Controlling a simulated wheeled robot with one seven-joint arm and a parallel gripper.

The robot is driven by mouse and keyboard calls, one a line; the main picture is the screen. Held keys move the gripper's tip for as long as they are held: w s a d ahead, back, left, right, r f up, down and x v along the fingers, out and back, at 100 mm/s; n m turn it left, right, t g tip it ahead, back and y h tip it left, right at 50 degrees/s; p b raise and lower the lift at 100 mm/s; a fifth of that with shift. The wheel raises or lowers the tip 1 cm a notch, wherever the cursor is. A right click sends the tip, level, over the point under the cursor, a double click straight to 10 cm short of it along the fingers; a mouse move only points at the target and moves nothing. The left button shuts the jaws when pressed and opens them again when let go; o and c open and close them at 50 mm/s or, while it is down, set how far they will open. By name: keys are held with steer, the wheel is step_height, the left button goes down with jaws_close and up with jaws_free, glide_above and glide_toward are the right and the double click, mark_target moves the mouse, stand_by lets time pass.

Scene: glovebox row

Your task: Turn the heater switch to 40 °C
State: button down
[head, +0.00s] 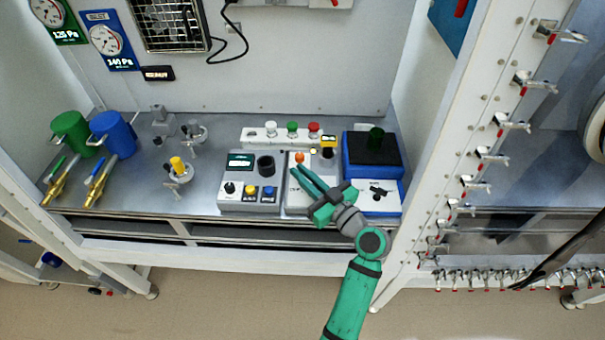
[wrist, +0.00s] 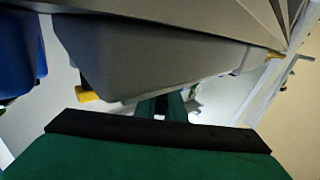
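A blue box with a black top (head: 372,150) stands at the right of the bench in the head view. It looks like the heater. Its white front panel carries a dark pointer-like switch (head: 381,190); scale marks are too small to read. My gripper (head: 298,169) is left of this box, over a pale panel (head: 297,202) with an orange button (head: 299,157). Its two green fingers point up-left, slightly apart, with nothing seen between them. The fingers (wrist: 166,106) also show in the wrist view, beyond a large grey housing (wrist: 140,60); no switch is recognisable there.
A grey control box (head: 250,181) with a display and knobs stands left of my gripper. Behind is a white strip (head: 289,136) with coloured buttons. Valves (head: 178,173) and blue and green jugs stand left.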

steer(key=shift+m+t+h, duration=0.3)
steer(key=m+h, duration=0.1)
steer(key=t+h, duration=0.1)
steer(key=d+m+t+h, duration=0.1)
steer(key=shift+w+m+h, duration=0.25)
steer(key=shift+m+h, duration=0.05)
steer(key=shift+w+d+m+t+h, duration=0.1)
steer(key=shift+d+m+t+h, duration=0.15)
steer(key=shift+m+h, duration=0.4)
steer(key=shift+w+d+m+t+h, duration=0.1)
steer(key=shift+m+t+h, duration=0.3)
steer(key=shift+h, duration=0.5)
steer(key=shift+d+m+t+h, duration=0.25)
steer(key=shift+m+h, duration=0.3)
steer(key=shift+h, duration=0.5)
steer(key=c, duration=1.8)
jaws_free()
steer(key=shift+c, duration=0.2)
steer(key=shift+s, duration=0.1)
steer(key=s+d, duration=0.1)
steer(key=s, duration=0.9)
steer(key=shift+s+d, duration=0.25)
steer(key=shift+d, duration=0.05)
